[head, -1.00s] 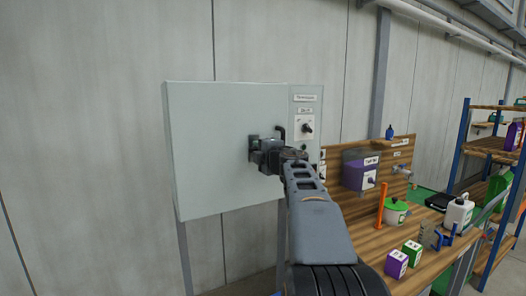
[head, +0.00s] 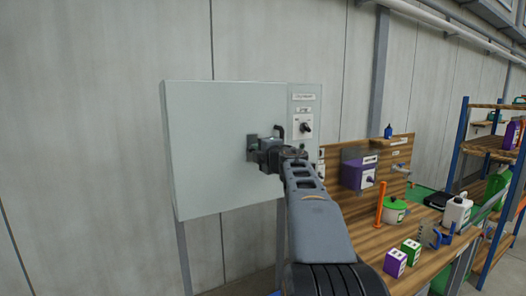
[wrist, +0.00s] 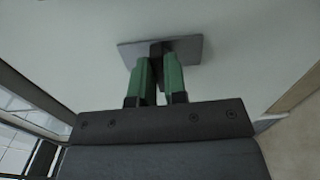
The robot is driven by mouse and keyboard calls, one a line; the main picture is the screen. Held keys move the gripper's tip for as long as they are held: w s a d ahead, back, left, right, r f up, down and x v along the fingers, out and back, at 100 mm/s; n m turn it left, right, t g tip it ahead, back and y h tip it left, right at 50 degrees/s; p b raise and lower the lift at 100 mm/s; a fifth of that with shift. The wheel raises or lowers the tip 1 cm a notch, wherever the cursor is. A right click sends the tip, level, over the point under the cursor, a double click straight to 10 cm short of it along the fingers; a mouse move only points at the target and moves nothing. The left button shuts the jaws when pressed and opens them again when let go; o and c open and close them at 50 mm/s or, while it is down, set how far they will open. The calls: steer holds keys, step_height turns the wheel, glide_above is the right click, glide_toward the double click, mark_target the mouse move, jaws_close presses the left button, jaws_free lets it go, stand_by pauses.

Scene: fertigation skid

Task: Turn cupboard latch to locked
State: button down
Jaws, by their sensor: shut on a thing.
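The cupboard (head: 210,135) is a pale grey box on legs against the wall, and its door looks closed. The latch is on the right part of the door; its dark backplate (head: 251,148) shows just left of my gripper (head: 262,152). In the wrist view, the latch's grey plate (wrist: 187,48) lies on the pale door. The green fingers of my gripper (wrist: 160,75) are shut on the dark latch handle (wrist: 157,56) between them. Most of the handle is hidden by the fingers, so its exact angle cannot be told.
A dark bent handle (head: 280,130) sticks out just above my gripper. A side panel (head: 305,110) with a dark knob is to its right. A wooden bench (head: 350,240) holds a purple box, a green-lidded pot and bottles. A blue-framed shelf (head: 462,140) stands at the far right.

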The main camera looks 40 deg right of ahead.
steer(key=shift+w+a+f+n+b, duration=0.15)
steer(key=shift+n+b, duration=1)
steer(key=shift+n, duration=3.2)
steer(key=shift+s+a+f+n+b, duration=0.15)
steer(key=shift+n+b, duration=1)
steer(key=shift+n, duration=3.2)
steer(key=shift+w, duration=0.1)
steer(key=c, duration=1.2)
jaws_free()
steer(key=shift+d+r, duration=0.1)
steer(key=shift+c, duration=0.2)
steer(key=shift+o, duration=0.4)
steer(key=shift+r, duration=0.1)
